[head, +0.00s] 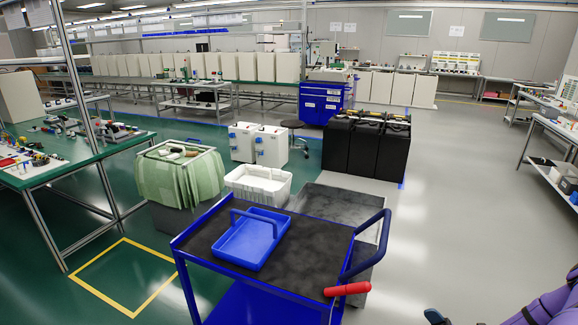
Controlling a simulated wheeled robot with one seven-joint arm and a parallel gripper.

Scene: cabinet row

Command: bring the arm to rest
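Purple parts of my arm show at the bottom right corner of the head view, cut off by the frame edge. A small dark piece shows at the bottom edge left of them; I cannot tell what it is. No gripper fingers can be made out, and whether my gripper holds anything is hidden.
A blue cart (310,245) with a dark top stands close in front, carrying a blue tray (250,238). A red cylinder (348,289) is at its near right corner. Behind are a white bin (258,190) and black cabinets (365,150). Grey floor (460,200) to the right is clear.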

